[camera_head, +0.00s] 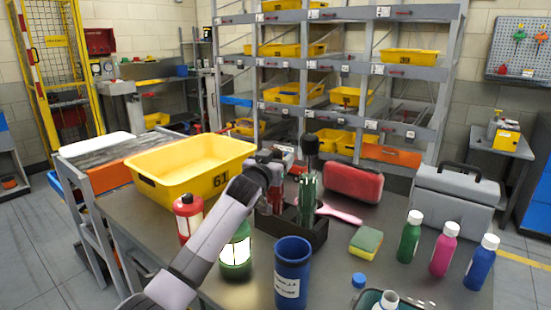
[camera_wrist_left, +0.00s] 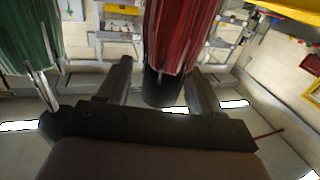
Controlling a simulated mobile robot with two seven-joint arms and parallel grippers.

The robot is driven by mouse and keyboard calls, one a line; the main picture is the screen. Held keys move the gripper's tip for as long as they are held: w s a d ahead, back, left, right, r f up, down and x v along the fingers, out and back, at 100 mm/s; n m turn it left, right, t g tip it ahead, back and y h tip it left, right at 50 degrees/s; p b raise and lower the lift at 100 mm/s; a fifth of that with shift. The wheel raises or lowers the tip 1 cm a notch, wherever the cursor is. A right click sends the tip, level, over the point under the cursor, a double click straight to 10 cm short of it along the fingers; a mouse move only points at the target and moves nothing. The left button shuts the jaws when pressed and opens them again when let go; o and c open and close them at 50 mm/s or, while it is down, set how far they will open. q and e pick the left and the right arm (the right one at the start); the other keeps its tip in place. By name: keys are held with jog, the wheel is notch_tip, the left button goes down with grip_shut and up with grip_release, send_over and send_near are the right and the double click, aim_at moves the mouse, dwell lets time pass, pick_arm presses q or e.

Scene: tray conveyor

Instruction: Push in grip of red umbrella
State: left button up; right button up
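The red umbrella (camera_head: 273,198) stands folded in a black holder (camera_head: 316,229) on the table in the head view. Its folds (camera_wrist_left: 180,38) and black grip (camera_wrist_left: 163,88) fill the middle of the left wrist view. My left gripper (camera_head: 282,163) is at the top of the red umbrella. In the wrist view the left gripper's (camera_wrist_left: 160,82) two fingers stand apart, one on each side of the black grip, with a visible gap at least on the left. A green umbrella (camera_head: 307,192) stands beside it, also in the wrist view (camera_wrist_left: 32,40). The right gripper is not in view.
A yellow bin (camera_head: 150,184) lies left of the holder. A red lantern (camera_head: 188,218), a green lantern (camera_head: 236,262) and a blue cup (camera_head: 292,270) stand in front. A red case (camera_head: 353,183) is behind; a sponge (camera_head: 366,241) and bottles (camera_head: 444,250) are to the right.

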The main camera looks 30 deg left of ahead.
pick_arm(q)
jog(key=shift+s, duration=0.15)
jog(key=v, duration=0.7)
jog(key=shift+b, duration=0.3)
dwell(0.5)
